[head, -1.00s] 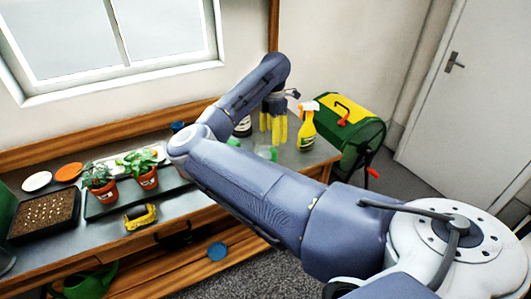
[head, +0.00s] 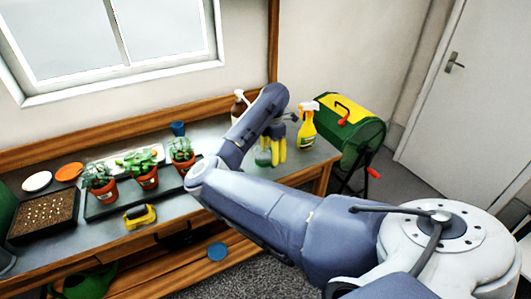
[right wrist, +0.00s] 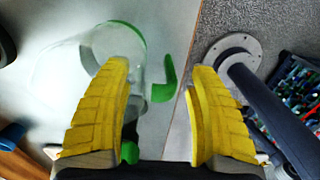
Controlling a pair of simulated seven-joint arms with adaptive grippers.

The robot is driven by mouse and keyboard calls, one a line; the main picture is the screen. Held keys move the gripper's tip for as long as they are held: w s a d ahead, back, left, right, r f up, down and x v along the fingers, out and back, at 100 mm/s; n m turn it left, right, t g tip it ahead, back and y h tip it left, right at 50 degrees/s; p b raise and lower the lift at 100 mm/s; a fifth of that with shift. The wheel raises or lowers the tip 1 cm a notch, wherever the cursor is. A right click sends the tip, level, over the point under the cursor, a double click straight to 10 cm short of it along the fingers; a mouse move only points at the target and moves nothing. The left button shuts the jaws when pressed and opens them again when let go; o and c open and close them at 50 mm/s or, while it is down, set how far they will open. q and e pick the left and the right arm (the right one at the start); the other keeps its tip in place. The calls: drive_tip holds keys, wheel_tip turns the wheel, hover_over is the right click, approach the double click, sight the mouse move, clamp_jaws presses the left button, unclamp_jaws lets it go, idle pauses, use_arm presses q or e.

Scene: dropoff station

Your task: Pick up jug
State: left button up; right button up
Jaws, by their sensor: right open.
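The jug (right wrist: 100,42) is clear with a green rim and green handle. In the right wrist view its body is partly behind the left yellow finger, and its handle shows between the two fingers. In the head view the jug (head: 263,158) is small and greenish on the bench's right part, partly hidden by my arm and gripper. My right gripper (head: 278,148) points down at the jug with its yellow fingers apart and nothing gripped. The fingers also show in the right wrist view (right wrist: 158,68). I cannot tell whether a finger touches the jug. My left gripper is not in view.
A yellow spray bottle (head: 307,125) stands right of the gripper; a brown bottle (head: 240,104) stands behind my arm. Potted plants (head: 143,170), a seed tray (head: 45,213) and a blue cup (head: 178,128) are further left. A green drum (head: 352,142) stands past the bench's right end.

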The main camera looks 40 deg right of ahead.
drive_tip(key=shift+f, duration=0.15)
drive_tip(key=shift+c, duration=0.2)
clamp_jaws()
